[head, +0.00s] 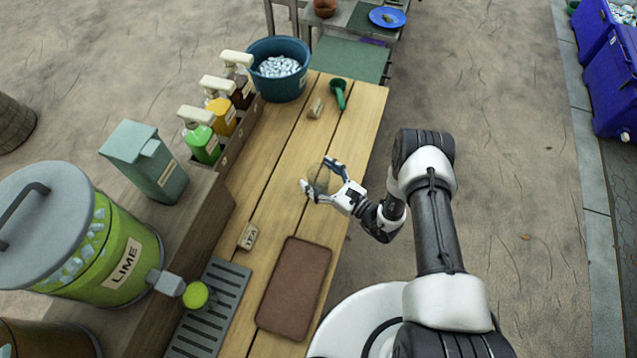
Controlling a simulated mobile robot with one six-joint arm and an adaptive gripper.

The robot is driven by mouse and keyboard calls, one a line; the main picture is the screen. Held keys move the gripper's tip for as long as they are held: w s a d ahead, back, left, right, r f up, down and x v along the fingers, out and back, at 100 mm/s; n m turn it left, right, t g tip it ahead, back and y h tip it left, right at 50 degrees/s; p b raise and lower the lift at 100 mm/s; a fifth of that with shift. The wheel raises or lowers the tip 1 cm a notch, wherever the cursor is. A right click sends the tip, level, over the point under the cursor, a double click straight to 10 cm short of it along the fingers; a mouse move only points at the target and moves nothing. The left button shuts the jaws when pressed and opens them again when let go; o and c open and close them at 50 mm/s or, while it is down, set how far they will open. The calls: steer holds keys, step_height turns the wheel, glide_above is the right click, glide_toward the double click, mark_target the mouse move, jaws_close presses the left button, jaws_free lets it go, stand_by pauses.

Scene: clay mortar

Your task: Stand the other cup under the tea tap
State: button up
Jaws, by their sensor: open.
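My gripper (318,175) is open over the wooden counter. A faint see-through cup (321,182) seems to stand between its spread fingers; its outline is hard to make out. Another cup (196,295), with green drink in it, is at the tap of the lime dispenser (122,262), over the slotted drip tray. A dark brown dispenser (45,340) is cut off at the bottom left corner. Its label and tap are out of view, so I cannot tell whether it holds the tea.
The grey drip tray (232,290) lies beside a brown mat (294,288). A small sign (248,236), syrup bottles (212,148), a teal box (145,160), an ice tub (279,68) and a green scoop (338,94) surround the open counter.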

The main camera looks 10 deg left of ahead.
steer(key=c, duration=1.2)
